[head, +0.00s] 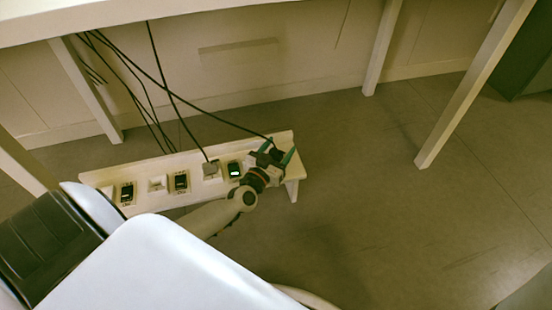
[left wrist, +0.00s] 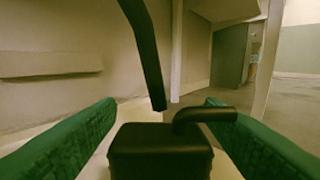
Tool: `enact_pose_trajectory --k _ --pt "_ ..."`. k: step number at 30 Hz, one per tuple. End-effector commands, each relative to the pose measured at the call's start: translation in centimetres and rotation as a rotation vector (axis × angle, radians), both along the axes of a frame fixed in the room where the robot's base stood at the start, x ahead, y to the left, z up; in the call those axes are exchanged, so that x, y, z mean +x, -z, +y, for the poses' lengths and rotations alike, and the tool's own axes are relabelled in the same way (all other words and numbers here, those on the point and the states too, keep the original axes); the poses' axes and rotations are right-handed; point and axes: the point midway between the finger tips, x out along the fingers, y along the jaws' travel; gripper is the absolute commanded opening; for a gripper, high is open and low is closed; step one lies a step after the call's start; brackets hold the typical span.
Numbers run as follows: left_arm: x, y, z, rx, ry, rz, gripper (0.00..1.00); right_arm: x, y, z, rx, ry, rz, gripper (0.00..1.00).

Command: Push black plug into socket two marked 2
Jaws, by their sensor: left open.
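The black plug (left wrist: 160,152) fills the bottom middle of the left wrist view, with its cable bending off its top right. My left gripper (head: 277,153) is at the right end of the low white socket board (head: 293,172). Its green fingers are open, one on each side of the plug, with visible gaps in the left wrist view. In the head view the gripper hides most of the plug and whatever is under it. A white socket (head: 157,183) sits in the left half of the board. No number can be read. My right gripper is not in view.
A grey plug (head: 211,170) with a cable sits on the board beside a green-lit switch (head: 235,169). Black cables (head: 168,88) hang from the white table (head: 180,8) above. Table legs (head: 470,90) stand right and left. The floor right of the board is clear.

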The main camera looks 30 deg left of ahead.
Motion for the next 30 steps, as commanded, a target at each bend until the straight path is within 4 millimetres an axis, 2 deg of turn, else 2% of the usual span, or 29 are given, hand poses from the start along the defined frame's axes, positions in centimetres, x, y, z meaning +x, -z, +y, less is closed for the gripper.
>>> enact_pose_trajectory --k 8,17,25,30 --pt "0.5 -0.1 0.0 0.000 0.000 0.001 0.62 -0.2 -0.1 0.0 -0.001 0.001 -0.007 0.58" --pt "0.4 0.0 0.0 0.000 0.000 0.001 0.14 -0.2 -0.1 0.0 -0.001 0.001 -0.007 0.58" --pt "0.4 -0.2 0.0 0.000 0.000 0.000 0.14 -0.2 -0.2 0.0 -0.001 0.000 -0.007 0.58" --pt "0.4 -1.1 0.0 0.000 0.001 0.000 0.14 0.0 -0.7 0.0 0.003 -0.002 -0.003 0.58"
